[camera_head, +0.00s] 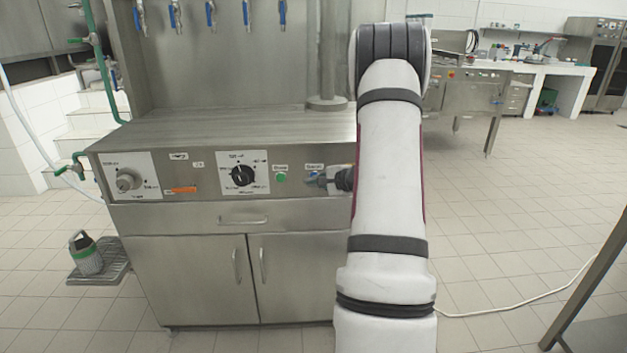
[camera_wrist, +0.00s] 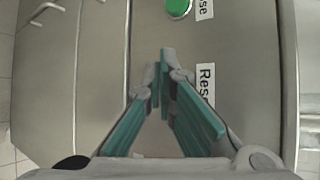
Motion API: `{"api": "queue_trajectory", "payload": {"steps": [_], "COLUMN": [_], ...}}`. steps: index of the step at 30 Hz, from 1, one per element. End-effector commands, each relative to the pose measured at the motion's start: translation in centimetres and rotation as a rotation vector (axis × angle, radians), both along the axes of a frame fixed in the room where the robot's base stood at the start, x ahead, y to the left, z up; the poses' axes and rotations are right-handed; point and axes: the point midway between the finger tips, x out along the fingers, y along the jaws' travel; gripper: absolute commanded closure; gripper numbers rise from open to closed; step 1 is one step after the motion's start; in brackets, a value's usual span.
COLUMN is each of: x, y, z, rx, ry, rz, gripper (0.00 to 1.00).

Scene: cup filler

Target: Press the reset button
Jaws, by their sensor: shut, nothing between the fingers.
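The reset button itself does not show; it may be hidden by my gripper. Its label, partly readable as "Res", is on the steel front panel in the wrist view (camera_wrist: 206,84), and a small label is in the same spot in the head view (camera_head: 314,167). My gripper (camera_wrist: 162,72) is shut and empty, with its teal fingertips together beside that label. In the head view my gripper (camera_head: 318,181) is at the panel's right part, just below the label. I cannot tell whether the tips touch the panel.
A green button (camera_head: 281,177) sits left of my gripper; it also shows in the wrist view (camera_wrist: 178,8). Further left are a black dial (camera_head: 243,175), an orange switch (camera_head: 184,190) and a silver knob (camera_head: 128,180). A grey-green container (camera_head: 88,256) stands on a side tray.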

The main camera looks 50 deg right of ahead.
Motion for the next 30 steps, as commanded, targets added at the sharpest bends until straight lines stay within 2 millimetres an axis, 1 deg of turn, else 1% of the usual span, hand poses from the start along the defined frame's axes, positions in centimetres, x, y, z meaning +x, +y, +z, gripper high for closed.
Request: {"api": "queue_trajectory", "payload": {"steps": [5, 22, 30], "x": [-0.3, -3.5, -3.9], "y": [0.3, 4.1, 4.6], "z": [-0.1, -0.1, 0.0], "rx": [0.000, 0.000, 0.000], "ry": [0.000, -0.001, 0.000], "rz": [0.000, 0.000, 0.001], "gripper": [1.00, 1.00, 1.00]}}
